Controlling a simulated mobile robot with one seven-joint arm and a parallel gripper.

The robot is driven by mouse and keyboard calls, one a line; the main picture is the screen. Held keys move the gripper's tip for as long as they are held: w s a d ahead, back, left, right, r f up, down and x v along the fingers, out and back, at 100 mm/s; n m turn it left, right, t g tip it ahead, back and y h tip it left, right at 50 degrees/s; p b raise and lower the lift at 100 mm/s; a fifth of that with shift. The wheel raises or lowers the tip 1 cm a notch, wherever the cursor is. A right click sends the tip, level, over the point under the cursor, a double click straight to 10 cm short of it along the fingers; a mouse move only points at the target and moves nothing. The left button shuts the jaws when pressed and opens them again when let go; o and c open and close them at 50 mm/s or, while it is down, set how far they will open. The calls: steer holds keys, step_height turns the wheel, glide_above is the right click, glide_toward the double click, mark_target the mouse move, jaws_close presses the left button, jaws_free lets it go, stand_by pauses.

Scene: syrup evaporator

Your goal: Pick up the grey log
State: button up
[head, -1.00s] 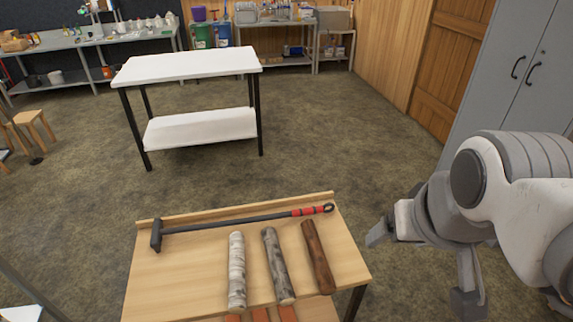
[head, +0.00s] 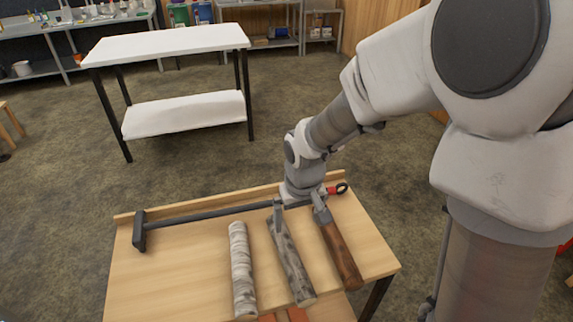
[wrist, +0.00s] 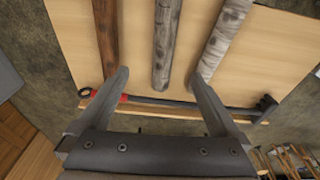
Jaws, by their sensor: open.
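The grey log (head: 291,264) lies on the wooden table, between a pale whitish log (head: 242,270) and a brown log (head: 341,256). In the wrist view the grey log (wrist: 165,45) runs up the picture between my fingers. My gripper (head: 299,211) is open and empty, above the far end of the logs. In the wrist view my gripper (wrist: 158,77) has one fingertip near the brown log (wrist: 105,40) and the other near the pale log (wrist: 220,40). I cannot tell its exact height above the grey log.
A long-handled hammer (head: 208,215) lies along the table's far edge, its red grip partly hidden behind my gripper. The wooden table (head: 175,275) is bare at its left. A white-topped table (head: 165,42) stands beyond, with open floor between.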

mark_target(289, 252)
steer(key=f+b, duration=0.1)
steer(key=f, duration=0.3)
steer(key=w+a+f+b, duration=0.1)
steer(key=f+b, duration=0.1)
steer(key=f, duration=0.3)
steer(key=w+f+b, duration=0.1)
steer(key=f, duration=0.3)
steer(key=shift+a+f, duration=0.15)
steer(key=shift+f, duration=0.05)
steer(key=shift+w+a+f+b, duration=0.15)
steer(key=shift+f+b, duration=0.35)
steer(key=shift+f, duration=0.45)
steer(key=shift+w+f+b, duration=0.2)
steer(key=shift+f+b, duration=0.35)
steer(key=shift+f, duration=0.4)
steer(key=shift+w+a+f+b, duration=0.15)
steer(key=shift+f+b, duration=0.35)
steer(key=shift+f, duration=0.45)
steer(key=shift+r, duration=0.1)
jaws_close()
